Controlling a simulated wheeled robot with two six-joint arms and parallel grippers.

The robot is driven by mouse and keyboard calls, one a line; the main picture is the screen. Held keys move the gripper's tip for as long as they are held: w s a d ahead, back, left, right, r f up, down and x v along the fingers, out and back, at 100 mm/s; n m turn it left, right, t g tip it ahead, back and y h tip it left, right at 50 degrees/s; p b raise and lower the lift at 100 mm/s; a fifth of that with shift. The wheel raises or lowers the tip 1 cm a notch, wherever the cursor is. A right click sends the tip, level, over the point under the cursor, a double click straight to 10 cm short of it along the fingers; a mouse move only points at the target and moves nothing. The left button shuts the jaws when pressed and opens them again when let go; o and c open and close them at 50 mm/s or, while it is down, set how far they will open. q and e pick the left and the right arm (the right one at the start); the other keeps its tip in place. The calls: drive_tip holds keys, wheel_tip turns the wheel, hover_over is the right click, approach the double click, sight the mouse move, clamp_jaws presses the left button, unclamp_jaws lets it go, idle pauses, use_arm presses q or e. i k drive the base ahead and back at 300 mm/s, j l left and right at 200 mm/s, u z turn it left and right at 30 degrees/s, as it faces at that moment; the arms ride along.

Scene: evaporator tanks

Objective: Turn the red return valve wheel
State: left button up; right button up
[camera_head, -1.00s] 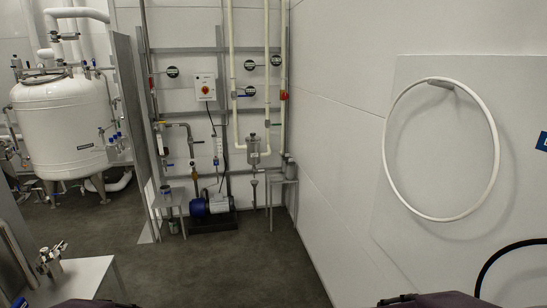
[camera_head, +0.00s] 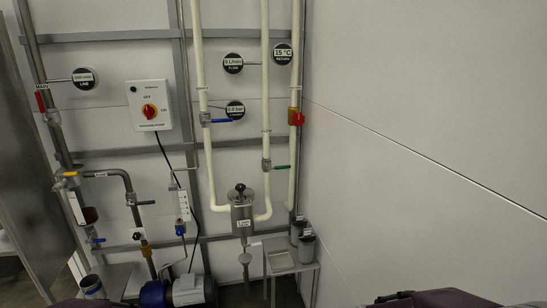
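The red return valve wheel (camera_head: 299,119) is on a brass-coloured valve body on the rightmost cream vertical pipe (camera_head: 294,160), close to the right wall. A round black sign reading 15 °C RETURN (camera_head: 283,54) hangs above it. Neither of my grippers is in the picture. Only dark parts of my own arms show at the bottom edge, well below and apart from the wheel.
A blue lever valve (camera_head: 221,121) and a green-handled valve (camera_head: 281,168) sit on neighbouring pipes. A white switch box (camera_head: 149,105) is further left. A small metal stand (camera_head: 290,261) with dark canisters stands below the wheel. The right wall (camera_head: 430,130) is close and bare.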

sight(297, 119)
drive_tip(key=i+j+z, duration=0.15)
drive_tip(key=i, duration=0.65)
drive_tip(key=i+j+z, duration=0.1)
drive_tip(key=i, duration=0.75)
